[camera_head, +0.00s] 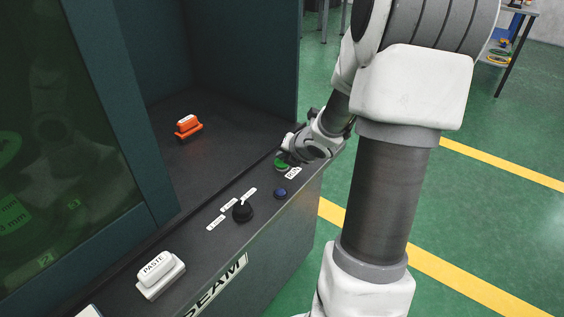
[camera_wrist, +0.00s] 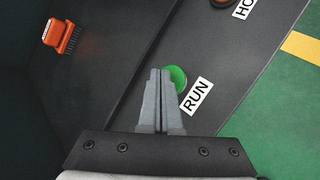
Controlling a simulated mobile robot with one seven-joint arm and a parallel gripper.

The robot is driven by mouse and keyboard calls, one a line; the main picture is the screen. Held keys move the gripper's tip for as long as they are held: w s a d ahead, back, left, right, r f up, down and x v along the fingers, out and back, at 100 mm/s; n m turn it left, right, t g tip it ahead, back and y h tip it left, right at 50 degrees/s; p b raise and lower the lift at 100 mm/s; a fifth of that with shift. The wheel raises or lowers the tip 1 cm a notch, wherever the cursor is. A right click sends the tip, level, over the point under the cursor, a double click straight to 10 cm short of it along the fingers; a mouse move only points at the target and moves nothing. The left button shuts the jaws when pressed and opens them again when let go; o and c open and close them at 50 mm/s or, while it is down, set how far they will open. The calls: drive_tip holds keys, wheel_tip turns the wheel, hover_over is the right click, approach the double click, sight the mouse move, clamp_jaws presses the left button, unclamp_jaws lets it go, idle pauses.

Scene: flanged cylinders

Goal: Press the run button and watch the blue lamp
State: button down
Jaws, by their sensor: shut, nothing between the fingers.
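The green run button (camera_head: 282,164) sits near the far end of the machine's front ledge, with a white label beside it. In the wrist view the green button (camera_wrist: 178,78) shows beside the label reading RUN (camera_wrist: 196,96). My gripper (camera_wrist: 159,72) is shut and empty, its fingertips over or just beside the button's left side; I cannot tell if they touch it. In the head view my gripper is mostly hidden by my own wrist. The blue lamp (camera_head: 280,194) is on the ledge, nearer than the button, and looks dark blue.
A black knob (camera_head: 242,211) with small labels and a white block marked PASTE (camera_head: 160,274) are on the ledge. An orange brush (camera_head: 188,126) lies on the machine's deck. A dark round control (camera_wrist: 221,2) shows at the wrist view's top edge. Green floor lies right.

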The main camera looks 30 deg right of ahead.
sight(283, 165)
drive_tip(key=shift+f+b, duration=0.55)
idle(0.4)
drive_tip(key=shift+r+p, duration=0.9)
drive_tip(key=shift+r, duration=0.05)
drive_tip(key=shift+r, duration=0.1)
wheel_tip(283, 165, up, 5)
drive_tip(key=p, duration=0.4)
drive_tip(key=shift+p, duration=0.3)
idle(5.1)
